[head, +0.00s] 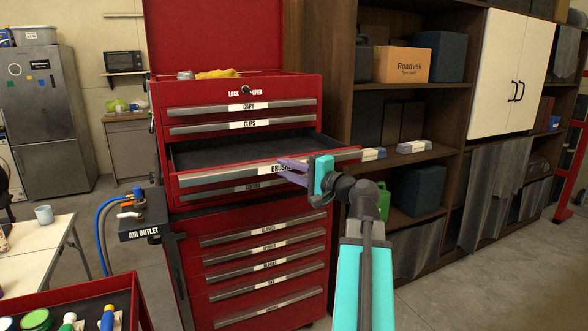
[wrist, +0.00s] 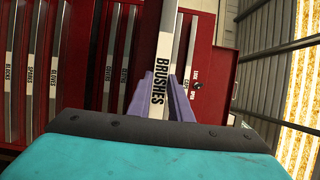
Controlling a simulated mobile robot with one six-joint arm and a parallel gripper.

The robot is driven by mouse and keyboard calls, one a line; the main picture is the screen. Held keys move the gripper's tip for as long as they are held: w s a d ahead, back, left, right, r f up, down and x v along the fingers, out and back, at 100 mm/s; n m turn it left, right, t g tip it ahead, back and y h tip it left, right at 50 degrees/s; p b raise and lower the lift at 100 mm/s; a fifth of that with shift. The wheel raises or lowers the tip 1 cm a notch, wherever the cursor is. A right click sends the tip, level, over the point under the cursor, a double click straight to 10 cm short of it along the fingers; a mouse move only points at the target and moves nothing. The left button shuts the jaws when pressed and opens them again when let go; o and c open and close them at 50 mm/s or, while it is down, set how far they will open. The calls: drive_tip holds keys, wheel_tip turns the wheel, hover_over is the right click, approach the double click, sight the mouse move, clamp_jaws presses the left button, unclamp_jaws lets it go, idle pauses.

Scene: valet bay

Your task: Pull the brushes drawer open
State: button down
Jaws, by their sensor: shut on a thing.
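The brushes drawer (head: 205,177) is in the red tool chest (head: 245,91). It stands partly out, and its dark inside shows in the head view. The part I see inside looks empty. Its label reads BRUSHES in the wrist view (wrist: 160,70). My gripper (head: 284,171) has purple fingers shut on the drawer's silver front pull, near the label. In the wrist view the fingers (wrist: 163,98) sit on both sides of the pull. The fingers hide part of the label in the head view.
The caps drawer (head: 240,107) and clips drawer (head: 240,125) above are closed. An air outlet box (head: 141,229) with hoses is on the chest's left. A shelf unit (head: 340,60) stands to the right. A red tray of bottles (head: 75,295) is at lower left. Open floor (head: 480,285) lies at lower right.

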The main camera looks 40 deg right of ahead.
drive_tip(key=shift+f, duration=0.2)
drive_tip(key=c, duration=1.7)
unclamp_jaws()
drive_tip(key=shift+d, duration=0.1)
drive_tip(key=shift+s+d+b, duration=0.2)
drive_tip(key=shift+s+b, duration=0.7)
drive_tip(key=shift+s, duration=1.4)
drive_tip(key=shift+s+d+b, duration=0.25)
drive_tip(key=shift+s+b, duration=0.65)
drive_tip(key=shift+s, duration=1.4)
drive_tip(key=shift+s+d+b, duration=0.2)
drive_tip(key=shift+s+b, duration=0.7)
drive_tip(key=shift+s, duration=1.4)
